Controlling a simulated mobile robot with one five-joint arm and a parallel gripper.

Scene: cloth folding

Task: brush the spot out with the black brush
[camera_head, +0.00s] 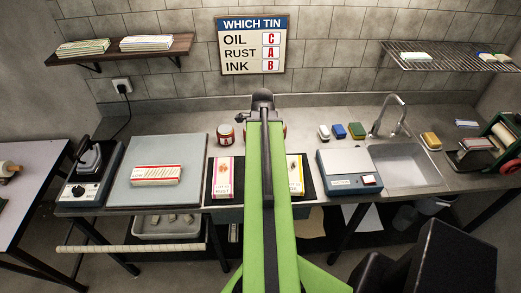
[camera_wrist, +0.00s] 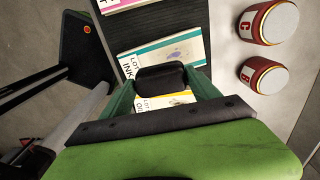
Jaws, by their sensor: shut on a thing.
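My gripper (camera_wrist: 161,88) has its green fingers closed on a dark rounded block (camera_wrist: 160,76) in the wrist view. I cannot tell whether that block is the black brush. It hangs over a packet marked INK (camera_wrist: 178,50) and hides part of one with a yellow edge (camera_wrist: 168,100). In the head view my gripper (camera_head: 263,98) is at the far end of my green arm.
Red-and-white tins B (camera_wrist: 264,77) and C (camera_wrist: 267,22) stand beside the dark mat (camera_wrist: 128,28). Another tin (camera_head: 226,134) is left of my arm. A striped cloth stack (camera_head: 156,175) lies on a grey pad (camera_head: 190,150). A scale (camera_head: 345,160) and sink (camera_head: 405,166) are right.

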